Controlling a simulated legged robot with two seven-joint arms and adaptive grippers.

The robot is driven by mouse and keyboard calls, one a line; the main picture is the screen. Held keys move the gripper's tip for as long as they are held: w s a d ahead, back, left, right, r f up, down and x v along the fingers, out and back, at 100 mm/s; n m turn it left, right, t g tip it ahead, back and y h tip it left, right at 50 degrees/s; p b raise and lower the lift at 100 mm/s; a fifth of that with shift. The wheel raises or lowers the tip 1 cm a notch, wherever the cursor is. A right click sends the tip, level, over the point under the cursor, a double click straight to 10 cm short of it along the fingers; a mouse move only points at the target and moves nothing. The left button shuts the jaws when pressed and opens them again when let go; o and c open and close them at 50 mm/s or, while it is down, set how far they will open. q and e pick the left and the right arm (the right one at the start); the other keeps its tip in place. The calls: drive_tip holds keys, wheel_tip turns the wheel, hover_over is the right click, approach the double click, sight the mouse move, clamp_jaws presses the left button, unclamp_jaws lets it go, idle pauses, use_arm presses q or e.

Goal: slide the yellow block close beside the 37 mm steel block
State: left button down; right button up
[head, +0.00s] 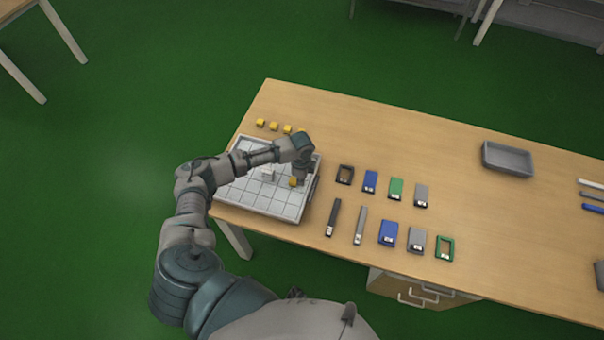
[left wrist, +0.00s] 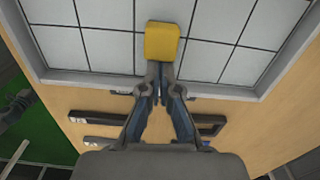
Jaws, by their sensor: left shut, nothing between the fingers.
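The yellow block (head: 293,182) lies on the white gridded tray (head: 246,200), near its right side. A small pale block (head: 268,174), perhaps the 37 mm steel block, stands to its left with a gap between them; its size cannot be read. My left gripper (head: 301,180) is shut and empty, low at the yellow block's right side. In the left wrist view its closed fingertips (left wrist: 157,68) are at the near edge of the yellow block (left wrist: 161,42), apparently touching. The steel block does not show there. My right gripper is not in view.
Several yellow blocks (head: 273,127) stand in a row behind the tray, one partly hidden by my arm. Two rows of coloured and grey items, including a green one (head: 396,188), lie right of the tray. A grey bin (head: 508,159) stands farther right, with clear table before it.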

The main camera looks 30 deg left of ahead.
sight(285, 182)
use_arm(q)
drive_tip(key=shift+f, duration=0.7)
drive_tip(key=shift+s+a+r, duration=0.1)
drive_tip(key=shift+a, duration=0.25)
drive_tip(key=a+p, duration=0.1)
drive_tip(key=s+a+p, duration=0.1)
drive_tip(key=a, duration=0.1)
drive_tip(key=a+p, duration=0.1)
drive_tip(key=a, duration=0.1)
drive_tip(key=shift+s, duration=0.35)
drive_tip(key=shift+a, duration=0.2)
